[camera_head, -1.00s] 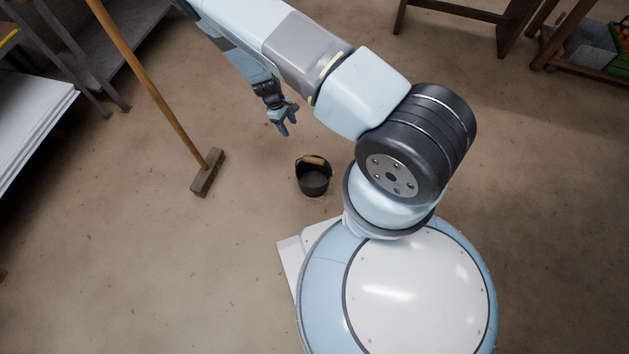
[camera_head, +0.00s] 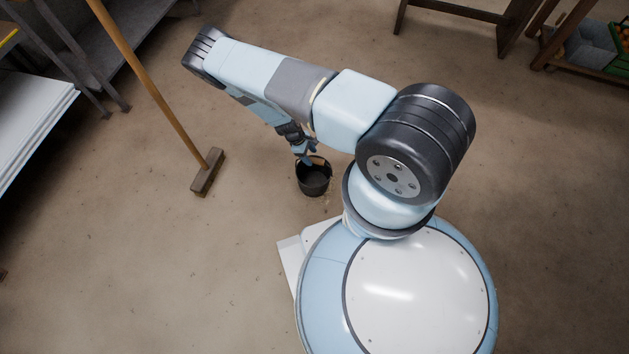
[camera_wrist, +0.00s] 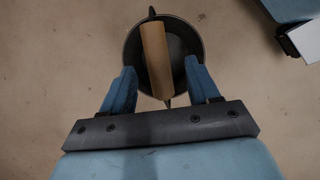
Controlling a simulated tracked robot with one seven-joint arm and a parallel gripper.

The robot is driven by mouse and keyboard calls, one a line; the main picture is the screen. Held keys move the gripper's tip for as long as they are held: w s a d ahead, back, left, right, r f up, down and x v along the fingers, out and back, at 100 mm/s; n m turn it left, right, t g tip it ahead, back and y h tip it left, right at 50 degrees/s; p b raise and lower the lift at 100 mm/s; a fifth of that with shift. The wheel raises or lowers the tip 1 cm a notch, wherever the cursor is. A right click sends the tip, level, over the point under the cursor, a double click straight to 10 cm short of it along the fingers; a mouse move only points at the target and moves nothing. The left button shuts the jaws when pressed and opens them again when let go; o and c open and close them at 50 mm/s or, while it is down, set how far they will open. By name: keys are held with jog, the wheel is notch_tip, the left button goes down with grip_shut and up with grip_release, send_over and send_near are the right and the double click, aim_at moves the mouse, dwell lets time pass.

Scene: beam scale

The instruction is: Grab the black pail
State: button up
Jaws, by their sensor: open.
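The black pail (camera_head: 314,182) stands upright on the floor, just in front of my base in the head view. In the wrist view the pail (camera_wrist: 190,48) lies ahead of my gripper, with its wooden handle grip (camera_wrist: 157,60) running up and down the picture across its opening. My gripper (camera_wrist: 158,80) is open, with one blue finger on each side of the wooden grip and no contact visible. In the head view my gripper (camera_head: 308,158) is at the pail's far rim, partly covering the handle.
A broom (camera_head: 208,172) stands on the floor left of the pail. A shelf with white boards (camera_head: 35,115) is at the left edge. A wooden stand (camera_head: 505,30) and a rack with crates (camera_head: 590,50) are at the upper right. The floor around the pail is clear.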

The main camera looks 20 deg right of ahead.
aim_at(315, 162)
jog(key=shift+x, duration=3.2)
jog(key=shift+w, duration=0.1)
jog(key=shift+c, duration=0.4)
grip_shut()
